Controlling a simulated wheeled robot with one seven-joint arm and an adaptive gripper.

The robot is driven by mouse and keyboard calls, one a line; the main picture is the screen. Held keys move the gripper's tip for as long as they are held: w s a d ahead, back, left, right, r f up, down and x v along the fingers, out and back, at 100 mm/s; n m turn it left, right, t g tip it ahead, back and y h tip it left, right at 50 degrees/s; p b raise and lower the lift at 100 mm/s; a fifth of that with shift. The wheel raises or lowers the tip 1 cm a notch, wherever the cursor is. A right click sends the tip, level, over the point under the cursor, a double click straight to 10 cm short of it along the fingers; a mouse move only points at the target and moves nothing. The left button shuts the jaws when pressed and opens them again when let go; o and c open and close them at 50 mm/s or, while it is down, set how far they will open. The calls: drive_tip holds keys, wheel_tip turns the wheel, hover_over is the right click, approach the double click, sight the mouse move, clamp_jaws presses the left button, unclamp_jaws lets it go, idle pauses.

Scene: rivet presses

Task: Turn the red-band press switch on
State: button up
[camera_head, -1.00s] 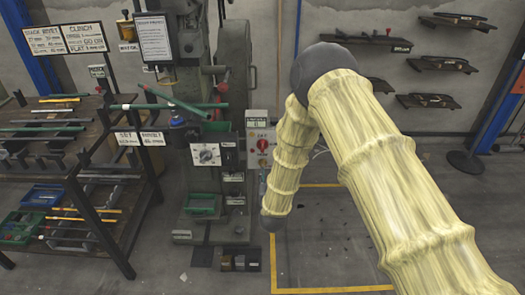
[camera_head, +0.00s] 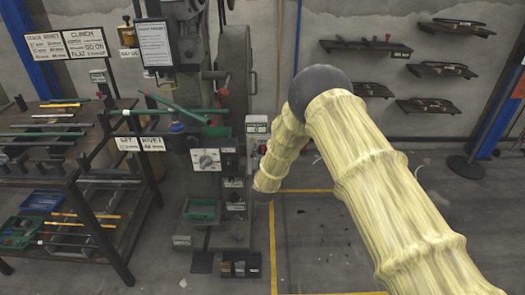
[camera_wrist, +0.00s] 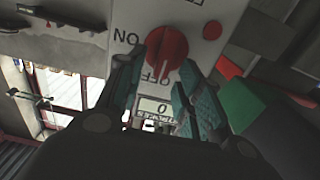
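In the wrist view a red rotary knob (camera_wrist: 168,48) sits on a pale switch panel (camera_wrist: 205,12), which appears upside down. ON is printed left of the knob and OFF below it. The knob's ridge runs roughly up and down in the picture, its lower end near OFF. My gripper (camera_wrist: 160,72) is open, its teal-padded fingers on either side of the knob's lower part. I cannot tell whether they touch it. In the head view the switch box (camera_head: 257,125) is on the right side of the press (camera_head: 235,80); my arm covers its lower part and my gripper is hidden.
A rack (camera_head: 75,165) with rods and bins stands left of the press. A green-handled lever (camera_head: 170,110) sticks out leftward from the press. Shelves (camera_head: 440,68) hang on the back wall. A red button (camera_wrist: 212,30) is beside the knob.

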drive_tip(key=shift+w, duration=0.45)
clamp_jaws()
drive_tip(key=shift+d+f+m, duration=0.1)
drive_tip(key=shift+m, duration=0.2)
drive_tip(key=shift+d+f+m+b, duration=0.4)
drive_tip(key=shift+m+b, duration=1.55)
drive_tip(key=shift+m, duration=0.9)
drive_tip(key=shift+d+f+m+b, duration=0.35)
drive_tip(key=shift+m+b, duration=1.55)
drive_tip(key=shift+m, duration=1)
drive_tip(key=shift+d+f+m+b, duration=0.4)
drive_tip(key=shift+m+b, duration=1.55)
drive_tip(key=shift+m, duration=0.9)
